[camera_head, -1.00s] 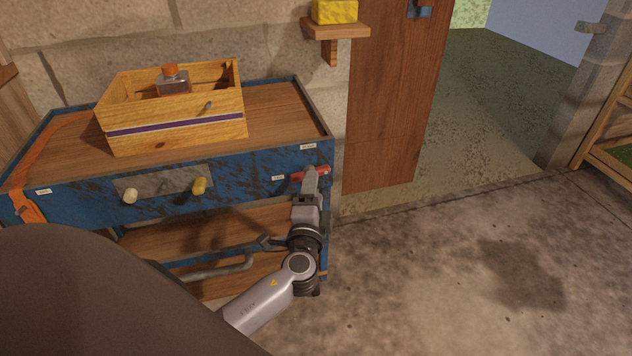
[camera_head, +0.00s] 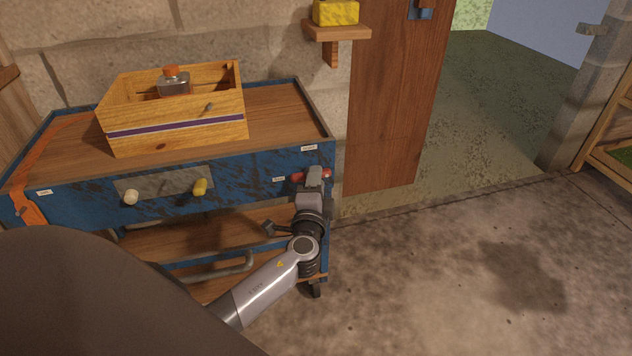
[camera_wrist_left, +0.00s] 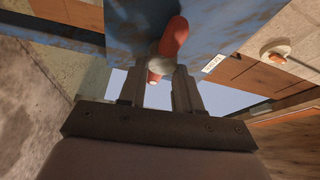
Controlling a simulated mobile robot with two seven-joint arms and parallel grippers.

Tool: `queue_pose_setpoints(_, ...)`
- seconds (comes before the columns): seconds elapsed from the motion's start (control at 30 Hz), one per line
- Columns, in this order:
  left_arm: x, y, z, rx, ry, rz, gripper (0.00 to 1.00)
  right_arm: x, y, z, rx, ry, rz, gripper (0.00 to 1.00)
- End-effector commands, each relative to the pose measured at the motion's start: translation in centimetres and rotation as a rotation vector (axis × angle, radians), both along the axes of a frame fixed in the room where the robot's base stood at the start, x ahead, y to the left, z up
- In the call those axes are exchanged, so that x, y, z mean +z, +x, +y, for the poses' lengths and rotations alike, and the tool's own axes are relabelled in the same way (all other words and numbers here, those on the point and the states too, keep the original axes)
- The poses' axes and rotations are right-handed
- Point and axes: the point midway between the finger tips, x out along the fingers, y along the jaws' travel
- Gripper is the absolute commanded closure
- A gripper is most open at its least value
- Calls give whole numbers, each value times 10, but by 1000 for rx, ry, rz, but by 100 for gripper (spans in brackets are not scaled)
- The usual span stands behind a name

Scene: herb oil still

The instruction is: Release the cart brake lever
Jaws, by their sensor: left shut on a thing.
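The red brake lever (camera_head: 325,174) is on the right end of the blue cart's (camera_head: 240,172) front panel, between small white labels. My left gripper (camera_head: 314,178) is at the lever and covers its middle in the head view. In the left wrist view the lever (camera_wrist_left: 174,38) is a red handle lying between the finger ends of my left gripper (camera_wrist_left: 158,80), which is shut on it. The lever's pivot is hidden. My right gripper is not in view.
A wooden crate (camera_head: 178,133) holding a bottle with an orange cap (camera_head: 173,81) stands on the cart top. Two knobs, white (camera_head: 131,197) and yellow (camera_head: 200,187), stick out of the front panel. A wooden door (camera_head: 393,110) stands behind. The floor to the right is clear.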

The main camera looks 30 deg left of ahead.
Motion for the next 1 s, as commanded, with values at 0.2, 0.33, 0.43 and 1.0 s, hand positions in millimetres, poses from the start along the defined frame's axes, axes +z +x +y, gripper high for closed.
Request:
queue_pose_setpoints(0.2, 2, 0, 0, 1, 77, 92, 97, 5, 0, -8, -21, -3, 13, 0)
queue_pose_setpoints(0.33, 0, 0, 0, 0, 100, 116, 96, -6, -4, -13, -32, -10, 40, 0)
queue_pose_setpoints(0.43, -1, 0, 0, 0, 101, 118, 96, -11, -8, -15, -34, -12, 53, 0)
queue_pose_setpoints(1.0, -1, -2, -1, -1, 99, 117, 41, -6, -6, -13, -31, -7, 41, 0)
